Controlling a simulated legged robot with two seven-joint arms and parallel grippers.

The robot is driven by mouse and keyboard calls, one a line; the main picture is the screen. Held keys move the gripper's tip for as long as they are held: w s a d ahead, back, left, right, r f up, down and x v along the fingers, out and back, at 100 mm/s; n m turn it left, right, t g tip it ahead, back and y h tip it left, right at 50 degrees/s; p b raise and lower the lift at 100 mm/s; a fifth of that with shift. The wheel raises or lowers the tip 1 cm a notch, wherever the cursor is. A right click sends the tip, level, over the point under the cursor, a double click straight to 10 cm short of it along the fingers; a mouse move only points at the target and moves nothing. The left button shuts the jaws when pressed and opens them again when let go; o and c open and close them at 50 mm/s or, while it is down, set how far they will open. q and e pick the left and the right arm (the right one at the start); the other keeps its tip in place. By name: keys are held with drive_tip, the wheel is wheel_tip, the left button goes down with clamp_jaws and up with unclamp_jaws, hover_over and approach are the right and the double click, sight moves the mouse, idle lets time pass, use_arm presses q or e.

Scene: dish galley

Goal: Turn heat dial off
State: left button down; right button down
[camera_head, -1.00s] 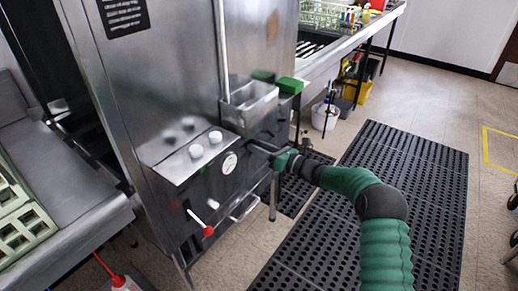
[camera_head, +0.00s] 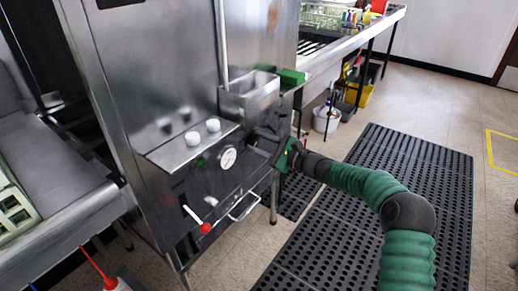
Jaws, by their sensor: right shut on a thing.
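My right gripper (camera_head: 262,145) is at the front of the steel dish machine (camera_head: 165,75), just right of the round white gauge (camera_head: 228,157). It is shut on a small part of the front panel there, which I take to be the heat dial. The gripper hides that part, so its setting cannot be read. Two white knobs (camera_head: 213,125) sit on the sloped ledge left of the gripper. My left gripper is not in view.
A red-tipped lever (camera_head: 205,228) and a metal handle (camera_head: 243,207) are low on the machine. A steel box (camera_head: 250,95) and a green block (camera_head: 292,77) are above my gripper. Black perforated mats (camera_head: 375,200) cover the floor at right.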

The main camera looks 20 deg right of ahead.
drive_tip(key=n+b, duration=0.4)
drive_tip(key=b, duration=0.1)
drive_tip(key=f+n+b, duration=0.1)
drive_tip(key=n+b, duration=0.3)
drive_tip(key=b, duration=0.2)
drive_tip(key=shift+f+n, duration=0.1)
drive_tip(key=shift+n, duration=0.2)
drive_tip(key=shift+r+n+b, duration=0.25)
drive_tip(key=shift+n+b, duration=0.85)
drive_tip(key=shift+b, duration=0.25)
drive_tip(key=c, duration=0.9)
unclamp_jaws()
drive_tip(key=shift+r, duration=0.1)
